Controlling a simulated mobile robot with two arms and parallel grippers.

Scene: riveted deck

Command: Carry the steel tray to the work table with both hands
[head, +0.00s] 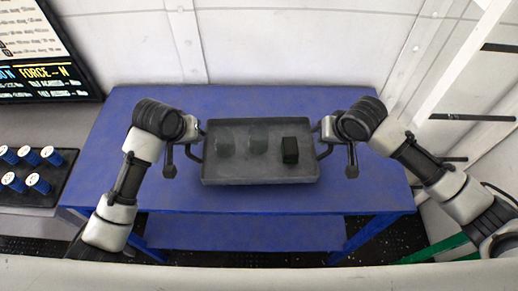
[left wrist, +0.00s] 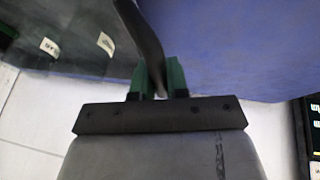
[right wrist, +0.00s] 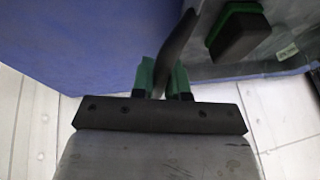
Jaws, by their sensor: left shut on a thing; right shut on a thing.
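The grey steel tray (head: 240,174) is over the blue work table (head: 128,183) in the head view, looking level. I cannot tell whether its underside touches the tabletop. My left gripper (left wrist: 160,82) is shut on the tray's left dark handle (left wrist: 147,40). My right gripper (right wrist: 163,82) is shut on the right handle (right wrist: 176,45). The fingertips are partly hidden by the handles.
Bare blue tabletop shows around the tray. A white wall (head: 290,50) stands behind the table. A dark rack with several blue-and-white cylinders (head: 38,183) is at the left, below a dark screen (head: 45,50). A white frame (head: 470,65) stands at the right.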

